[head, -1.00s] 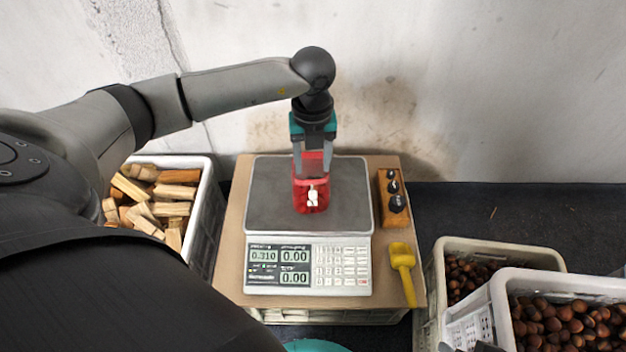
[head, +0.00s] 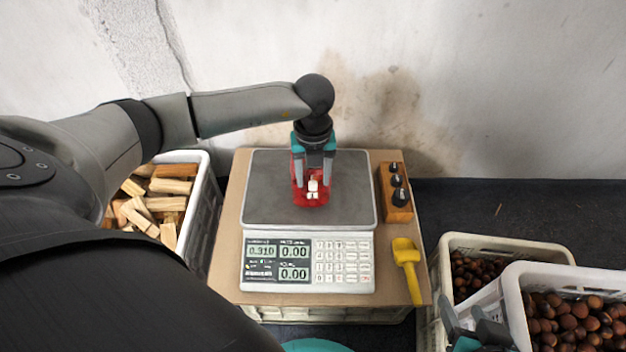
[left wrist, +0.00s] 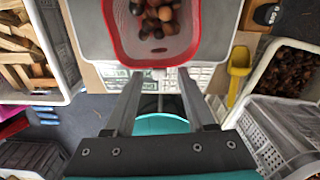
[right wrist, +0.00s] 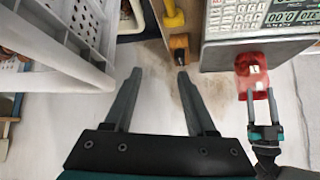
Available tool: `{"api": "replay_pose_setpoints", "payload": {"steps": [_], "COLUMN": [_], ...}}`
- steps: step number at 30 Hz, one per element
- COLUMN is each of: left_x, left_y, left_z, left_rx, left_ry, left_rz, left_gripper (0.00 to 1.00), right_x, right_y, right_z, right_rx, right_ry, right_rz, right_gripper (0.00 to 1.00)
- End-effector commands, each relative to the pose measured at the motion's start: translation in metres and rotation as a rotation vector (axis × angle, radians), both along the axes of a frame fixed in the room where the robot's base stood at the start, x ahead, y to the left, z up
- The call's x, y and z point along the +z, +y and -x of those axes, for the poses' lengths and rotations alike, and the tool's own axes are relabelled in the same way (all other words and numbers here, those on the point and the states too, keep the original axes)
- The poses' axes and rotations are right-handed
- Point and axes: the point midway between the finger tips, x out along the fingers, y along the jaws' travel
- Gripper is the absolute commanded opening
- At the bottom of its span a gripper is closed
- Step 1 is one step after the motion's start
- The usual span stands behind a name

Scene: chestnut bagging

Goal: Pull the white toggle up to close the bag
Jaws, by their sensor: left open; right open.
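The red bag (head: 311,199) stands on the scale's plate. In the left wrist view its mouth is open, with a red rim (left wrist: 152,60) and chestnuts (left wrist: 157,15) inside. The white toggle (head: 313,186) shows on the bag's near side. My left gripper (head: 313,180) is open, pointing down at the bag, its fingers on either side of the toggle in the head view; contact cannot be told. In the left wrist view a small white piece shows between its fingertips (left wrist: 160,75). My right gripper (right wrist: 158,74) is open and empty, away from the bag, low right in the head view (head: 466,325).
The scale (head: 308,262) reads 0.310. A wooden weight block (head: 394,210) and yellow scoop (head: 407,268) lie to its right. Chestnut crates (head: 500,243) stand at lower right, and a wood-filled crate (head: 203,215) at left. A wall is behind.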

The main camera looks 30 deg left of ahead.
Motion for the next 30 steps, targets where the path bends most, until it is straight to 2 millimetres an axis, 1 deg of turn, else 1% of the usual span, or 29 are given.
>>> {"api": "replay_pose_setpoints", "payload": {"steps": [3,9,19,20,30], "left_x": [-0.007,-0.012,-0.012,-0.012,-0.012], "left_y": [0.0,0.0,0.0,0.0,0.0], "left_z": [0.0,0.0,0.0,0.0,0.0], "left_rx": [0.0,0.0,0.0,0.0,0.0], "left_ry": [0.001,0.001,0.001,0.001,0.001], "left_rz": [0.0,0.0,0.0,0.0,0.0], "left_gripper": [0.55,0.55,0.55,0.54,0.16], "right_x": [-0.001,0.0,0.001,0.001,0.001], "right_y": [0.007,0.013,0.014,0.014,0.014], "right_z": [-0.003,-0.007,-0.008,-0.008,-0.008], "right_rx": [0.009,0.014,0.015,0.015,0.014], "right_ry": [-0.044,-0.089,-0.1,-0.1,-0.099], "right_rz": [-0.023,-0.046,-0.052,-0.052,-0.051], "right_gripper": [0.56,0.56,0.56,0.56,0.56]}}
